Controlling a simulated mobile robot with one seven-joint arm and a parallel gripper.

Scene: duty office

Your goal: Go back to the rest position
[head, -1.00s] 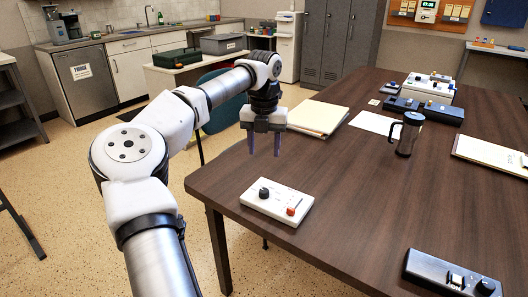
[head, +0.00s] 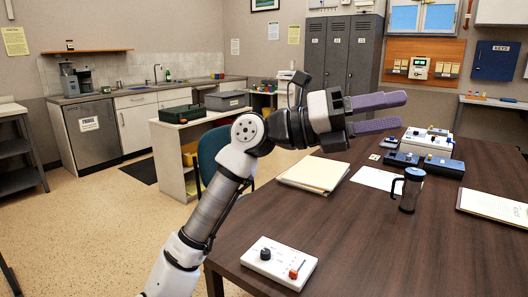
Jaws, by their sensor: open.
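My gripper (head: 392,114) is raised above the far part of the brown table (head: 345,235), in the upper right of the head view. Its two purple fingers point to the right and stand apart, with nothing between them. My arm rises from the bottom of the view, left of the table, and bends toward the right at its top. The gripper touches nothing that I can see.
Grey lockers (head: 340,55) stand behind. The floor at left is open.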

